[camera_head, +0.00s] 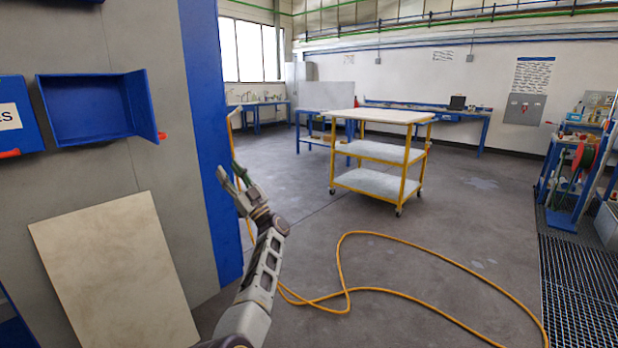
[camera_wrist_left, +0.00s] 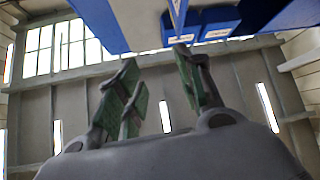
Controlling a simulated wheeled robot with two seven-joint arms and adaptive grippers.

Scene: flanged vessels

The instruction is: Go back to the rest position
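My left gripper (camera_head: 231,174) is raised in front of the blue edge of the grey wall panel in the head view, with its fingers pointing up. In the left wrist view the green-padded fingers of the left gripper (camera_wrist_left: 157,70) stand apart with nothing between them, so it is open and empty. The wrist camera looks up past the fingers at the ceiling and windows. My right gripper is in neither view.
An open blue bin (camera_head: 86,108) hangs on the grey panel (camera_head: 150,60) at the left. A beige board (camera_head: 115,270) leans below it. A yellow-framed cart (camera_head: 380,152) stands mid-floor. An orange hose (camera_head: 430,254) loops over the floor. A blue workstation (camera_head: 566,180) stands right.

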